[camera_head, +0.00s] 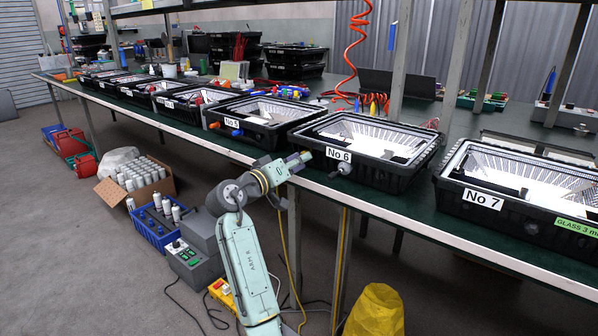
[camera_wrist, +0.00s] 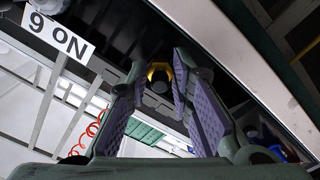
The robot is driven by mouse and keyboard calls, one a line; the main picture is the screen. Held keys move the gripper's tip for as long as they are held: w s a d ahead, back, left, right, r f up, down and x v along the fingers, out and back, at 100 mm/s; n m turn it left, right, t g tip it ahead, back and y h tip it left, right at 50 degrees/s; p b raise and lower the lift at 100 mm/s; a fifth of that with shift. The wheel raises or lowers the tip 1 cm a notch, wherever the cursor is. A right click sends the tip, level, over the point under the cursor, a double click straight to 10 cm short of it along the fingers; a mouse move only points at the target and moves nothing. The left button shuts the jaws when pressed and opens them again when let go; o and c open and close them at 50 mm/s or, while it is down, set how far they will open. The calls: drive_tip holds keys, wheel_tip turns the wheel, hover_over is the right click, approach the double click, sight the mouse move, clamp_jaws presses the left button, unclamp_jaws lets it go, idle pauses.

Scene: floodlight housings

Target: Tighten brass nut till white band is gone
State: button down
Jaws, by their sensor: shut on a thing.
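The brass nut (camera_wrist: 158,68) shows between my fingertips in the wrist view, on the side of the black housing No 6 (camera_head: 388,172), with a dark centre. My gripper (camera_head: 303,157) reaches the front left part of this housing in the head view. In the wrist view its two purple-padded fingers (camera_wrist: 159,76) stand on either side of the nut and are shut on it. The nut is hidden in the head view. I cannot make out a white band in either view.
The No 6 label (camera_wrist: 57,38) shows upside down in the wrist view. A grey fitting (camera_head: 345,168) sticks out of the housing's front. Housing No 5 (camera_head: 258,138) stands left and No 7 (camera_head: 500,205) right on the green bench. A red coiled hose (camera_head: 352,55) hangs behind.

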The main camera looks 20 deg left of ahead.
drive_tip(key=m+b, duration=0.2)
drive_tip(key=m, duration=0.1)
drive_tip(key=m+b, duration=0.1)
drive_tip(key=shift+f, duration=0.25)
drive_tip(key=shift+a+r+m+b, duration=0.1)
drive_tip(key=shift+m+b, duration=0.95)
drive_tip(key=shift+m, duration=0.55)
drive_tip(key=c, duration=1.4)
unclamp_jaws()
drive_tip(key=shift+r, duration=0.1)
drive_tip(key=v, duration=1.2)
drive_tip(key=shift+w, duration=0.1)
